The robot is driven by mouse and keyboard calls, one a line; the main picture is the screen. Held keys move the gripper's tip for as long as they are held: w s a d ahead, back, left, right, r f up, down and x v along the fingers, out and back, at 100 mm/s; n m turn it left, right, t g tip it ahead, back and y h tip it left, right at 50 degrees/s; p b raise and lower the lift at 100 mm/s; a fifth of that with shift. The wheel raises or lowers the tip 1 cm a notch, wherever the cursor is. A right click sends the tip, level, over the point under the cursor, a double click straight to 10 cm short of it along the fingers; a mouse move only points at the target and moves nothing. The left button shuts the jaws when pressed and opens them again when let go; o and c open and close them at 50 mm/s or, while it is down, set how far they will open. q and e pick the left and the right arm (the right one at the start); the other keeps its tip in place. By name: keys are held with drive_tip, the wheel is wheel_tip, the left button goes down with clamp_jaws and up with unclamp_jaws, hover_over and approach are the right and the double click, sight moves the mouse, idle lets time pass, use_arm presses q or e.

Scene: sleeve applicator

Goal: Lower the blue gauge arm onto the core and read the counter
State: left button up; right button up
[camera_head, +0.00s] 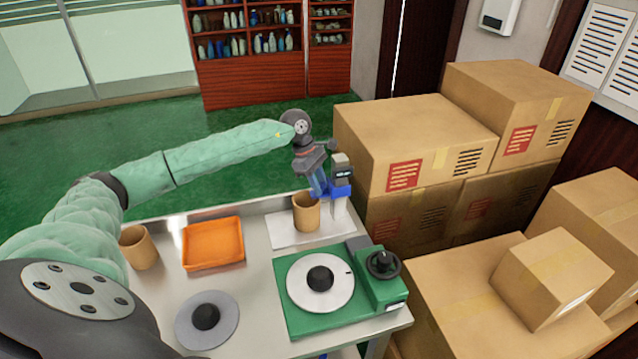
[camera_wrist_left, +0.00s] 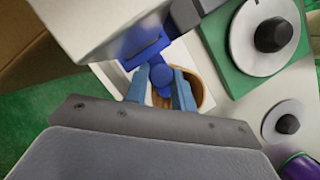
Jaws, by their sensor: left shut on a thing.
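The brown core (camera_head: 307,215) stands upright on a white plate (camera_head: 283,232) at the back of the table. Beside it, a gauge post (camera_head: 340,208) carries a blue arm part (camera_head: 338,191) and a small dark counter display (camera_head: 343,173); its digits are too small to read. My left gripper (camera_head: 318,186) is above the core, shut on the blue gauge arm. In the left wrist view, the blue gauge arm (camera_wrist_left: 160,74) sits between the fingers (camera_wrist_left: 160,92), and the core's rim (camera_wrist_left: 205,92) shows behind them. I cannot tell whether arm and core touch. My right gripper is out of view.
A green turntable unit (camera_head: 305,318) with a black knob (camera_head: 383,263) sits at front right. An orange tray (camera_head: 213,243), another brown core (camera_head: 138,247) and a grey disc (camera_head: 207,319) lie left. Cardboard boxes (camera_head: 420,150) crowd the table's right side.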

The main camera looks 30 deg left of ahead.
use_arm(q)
drive_tip(key=shift+s+d+f, duration=0.15)
drive_tip(key=shift+s+f, duration=0.15)
drive_tip(key=shift+f, duration=0.4)
drive_tip(key=o, duration=0.3)
drive_tip(key=shift+o, duration=0.2)
drive_tip(key=shift+w+r, duration=0.15)
drive_tip(key=shift+r, duration=0.05)
drive_tip(key=shift+w+v, duration=0.1)
drive_tip(key=shift+v, duration=0.55)
drive_tip(key=shift+w+v, duration=0.15)
drive_tip(key=shift+v, duration=0.5)
drive_tip(key=p+v, duration=0.1)
drive_tip(key=v, duration=0.6)
drive_tip(key=shift+r, duration=0.1)
drive_tip(key=shift+b, duration=0.4)
